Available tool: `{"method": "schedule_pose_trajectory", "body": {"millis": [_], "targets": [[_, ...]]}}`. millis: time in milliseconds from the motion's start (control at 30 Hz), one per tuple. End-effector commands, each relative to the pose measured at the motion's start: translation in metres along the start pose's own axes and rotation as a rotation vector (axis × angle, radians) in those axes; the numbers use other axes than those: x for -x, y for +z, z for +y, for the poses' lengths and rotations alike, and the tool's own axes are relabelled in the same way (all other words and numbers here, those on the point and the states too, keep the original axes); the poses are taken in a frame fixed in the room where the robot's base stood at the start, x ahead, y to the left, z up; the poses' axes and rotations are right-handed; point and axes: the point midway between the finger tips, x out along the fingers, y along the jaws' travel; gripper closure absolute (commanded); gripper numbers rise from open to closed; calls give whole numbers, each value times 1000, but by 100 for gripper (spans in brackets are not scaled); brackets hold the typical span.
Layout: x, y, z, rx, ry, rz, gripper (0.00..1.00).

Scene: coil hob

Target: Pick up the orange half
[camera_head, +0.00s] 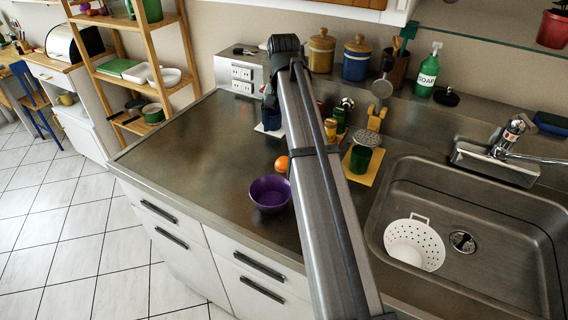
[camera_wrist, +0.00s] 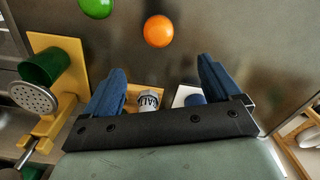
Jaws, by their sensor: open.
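An orange round fruit (camera_head: 282,163), which I take as the orange half, sits on the steel worktop just behind the purple bowl (camera_head: 270,194), close to the left edge of my arm in the head view. In the wrist view the orange half (camera_wrist: 158,31) lies near the top, beyond the fingertips. I cannot tell its cut side. My gripper (camera_wrist: 162,66) is open, its two blue fingers apart with nothing held between them.
A green round thing (camera_wrist: 97,7) lies left of the orange in the wrist view. A green cup (camera_head: 361,158) stands on a yellow board. Jars stand along the wall; the sink (camera_head: 480,270) is at right. The worktop at left is clear.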

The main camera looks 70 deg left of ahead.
Motion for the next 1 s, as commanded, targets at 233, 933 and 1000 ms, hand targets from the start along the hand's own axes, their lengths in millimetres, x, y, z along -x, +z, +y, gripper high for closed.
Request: {"method": "schedule_pose_trajectory", "body": {"millis": [233,933,1000], "targets": [[-43,2,1,1,0,-2,10],[-111,10,1,1,-1,0,10],[-117,10,1,2,-1,0,10]]}}
